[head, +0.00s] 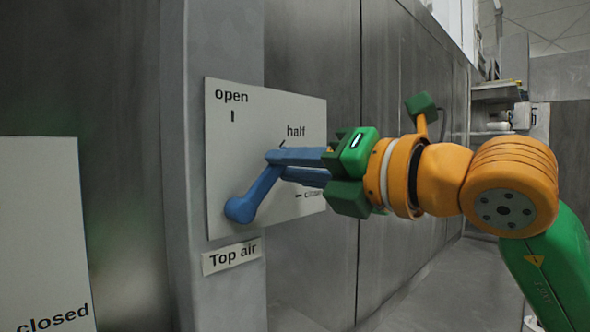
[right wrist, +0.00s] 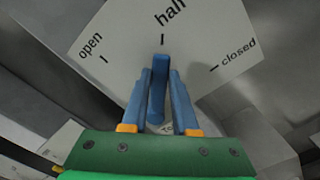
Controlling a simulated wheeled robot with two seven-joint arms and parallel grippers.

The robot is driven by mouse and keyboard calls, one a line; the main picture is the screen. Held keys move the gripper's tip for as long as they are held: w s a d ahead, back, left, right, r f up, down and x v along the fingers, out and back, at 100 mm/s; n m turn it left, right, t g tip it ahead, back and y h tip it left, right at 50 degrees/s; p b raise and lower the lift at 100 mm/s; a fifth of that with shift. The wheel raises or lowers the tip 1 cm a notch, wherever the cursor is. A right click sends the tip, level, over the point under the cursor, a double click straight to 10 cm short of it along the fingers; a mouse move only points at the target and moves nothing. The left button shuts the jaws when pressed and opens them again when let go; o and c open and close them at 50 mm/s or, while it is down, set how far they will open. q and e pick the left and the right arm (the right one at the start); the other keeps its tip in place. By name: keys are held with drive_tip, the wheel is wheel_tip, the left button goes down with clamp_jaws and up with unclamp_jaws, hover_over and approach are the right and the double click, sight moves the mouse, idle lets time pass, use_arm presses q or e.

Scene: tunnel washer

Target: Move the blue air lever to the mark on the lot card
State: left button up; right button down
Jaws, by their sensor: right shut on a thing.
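The blue air lever (head: 253,193) is on a white plate (head: 222,150) marked open, half and closed, above a "Top air" label (head: 231,256). In the head view it slants up and right from its round pivot. My right gripper (head: 285,163) is shut on the lever's upper part, its blue fingers on either side. In the right wrist view the lever (right wrist: 157,90) stands between the fingertips (right wrist: 158,78), its end just below the half mark. The closed mark is partly covered in the head view. I cannot make out a lot card. My left gripper is not in view.
Another white plate (head: 40,235) with the word closed is at the left edge. A grey upright post (head: 185,200) stands between the plates. Grey metal panels (head: 400,90) run back behind my right arm. Open floor (head: 440,280) shows at the lower right, and shelves (head: 497,92) stand far back.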

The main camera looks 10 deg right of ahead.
drive_tip(key=shift+a+f, duration=0.1)
drive_tip(key=c, duration=0.7)
unclamp_jaws()
drive_tip(key=shift+w+a, duration=0.1)
drive_tip(key=b+v, duration=0.3)
drive_tip(key=v, duration=0.4)
